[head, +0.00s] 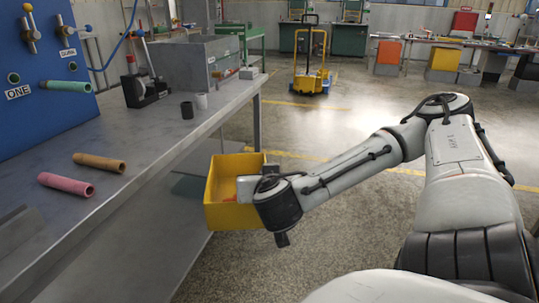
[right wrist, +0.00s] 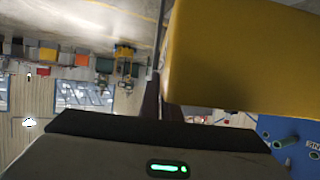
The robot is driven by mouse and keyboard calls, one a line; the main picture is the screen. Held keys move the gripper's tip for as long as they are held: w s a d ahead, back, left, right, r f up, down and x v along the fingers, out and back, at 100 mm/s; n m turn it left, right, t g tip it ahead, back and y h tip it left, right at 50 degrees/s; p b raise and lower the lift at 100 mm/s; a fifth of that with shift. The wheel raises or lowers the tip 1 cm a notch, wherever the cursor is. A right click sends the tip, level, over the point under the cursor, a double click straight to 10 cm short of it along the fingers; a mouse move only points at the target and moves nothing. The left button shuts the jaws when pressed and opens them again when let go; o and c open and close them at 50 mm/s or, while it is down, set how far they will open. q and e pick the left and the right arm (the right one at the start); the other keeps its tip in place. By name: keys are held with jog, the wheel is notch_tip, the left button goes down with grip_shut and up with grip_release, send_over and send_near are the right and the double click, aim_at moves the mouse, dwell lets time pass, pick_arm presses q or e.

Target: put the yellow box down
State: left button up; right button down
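The yellow box (head: 213,190) is an open-topped bin just off the right edge of the workbench, over the floor, roughly level. Something reddish shows inside it. My right gripper (head: 250,187) is at the box's right side and appears shut on its wall; the fingertips are mostly hidden. In the right wrist view the yellow box (right wrist: 245,55) fills the upper right, against the dark fingers. My left gripper is not in view.
The grey workbench (head: 150,170) carries a pink hose (head: 66,185), a tan hose (head: 99,162), two small cups and a grey bin (head: 190,65). A green hose (head: 66,86) sits on the blue panel (head: 40,120). The bench's front right surface is clear. A yellow cart (head: 311,82) stands far off.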

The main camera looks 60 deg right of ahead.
jog(key=shift+a+f+t, duration=0.25)
jog(key=shift+f+t, duration=0.05)
jog(key=shift+f, duration=0.1)
jog(key=shift+s+f+n, duration=0.1)
jog(key=shift+n, duration=0.2)
jog(key=shift+f, duration=0.1)
